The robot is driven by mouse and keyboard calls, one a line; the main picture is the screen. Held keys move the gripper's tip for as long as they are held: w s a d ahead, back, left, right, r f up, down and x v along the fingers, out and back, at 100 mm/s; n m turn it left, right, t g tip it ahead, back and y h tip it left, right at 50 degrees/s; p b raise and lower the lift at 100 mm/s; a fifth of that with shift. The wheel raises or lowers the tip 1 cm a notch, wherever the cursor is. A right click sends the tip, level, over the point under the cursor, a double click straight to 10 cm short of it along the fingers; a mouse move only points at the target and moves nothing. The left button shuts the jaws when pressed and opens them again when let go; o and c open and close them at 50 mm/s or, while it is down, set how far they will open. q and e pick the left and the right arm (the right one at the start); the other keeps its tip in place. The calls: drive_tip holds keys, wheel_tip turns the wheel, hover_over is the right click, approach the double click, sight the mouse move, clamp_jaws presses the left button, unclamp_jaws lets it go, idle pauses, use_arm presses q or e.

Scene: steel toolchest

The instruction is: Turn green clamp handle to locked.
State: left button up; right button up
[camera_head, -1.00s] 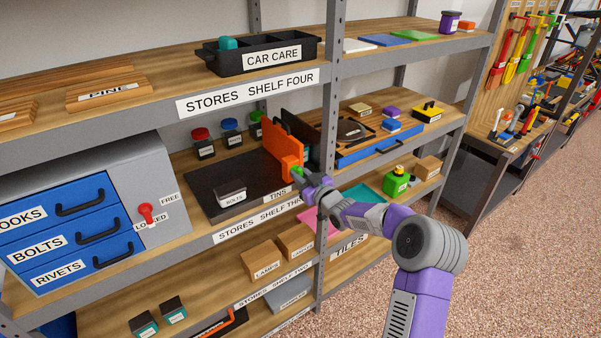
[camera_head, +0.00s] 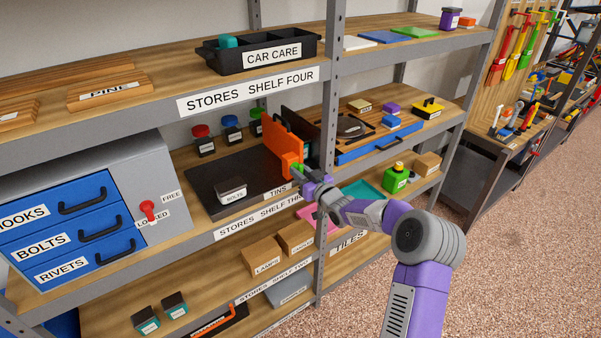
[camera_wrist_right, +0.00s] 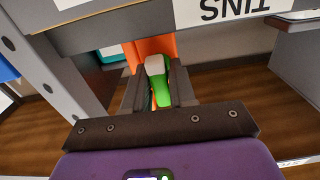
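The orange clamp (camera_head: 284,148) stands upright at the right end of the black board on shelf three. Its green handle (camera_head: 297,167) sticks out at its front, towards my right arm. My right gripper (camera_head: 303,172) is at this handle. In the right wrist view, the two dark fingers (camera_wrist_right: 159,88) lie on either side of the green handle (camera_wrist_right: 157,90), close against it, with a sliver of orange showing beside it. The handle's pale grey end shows between the fingers. My left gripper is in no view.
A grey shelf post (camera_head: 330,110) stands just right of the clamp. A cabinet with a red knob (camera_head: 149,210) is at the left. Shelf four (camera_head: 300,78) runs above.

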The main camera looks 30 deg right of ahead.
drive_tip(key=shift+o, duration=1.3)
drive_tip(key=shift+s, duration=0.1)
drive_tip(key=s, duration=0.7)
drive_tip(key=shift+s+d+p, duration=0.2)
drive_tip(key=shift+d+p, duration=0.1)
drive_tip(key=shift+p, duration=0.05)
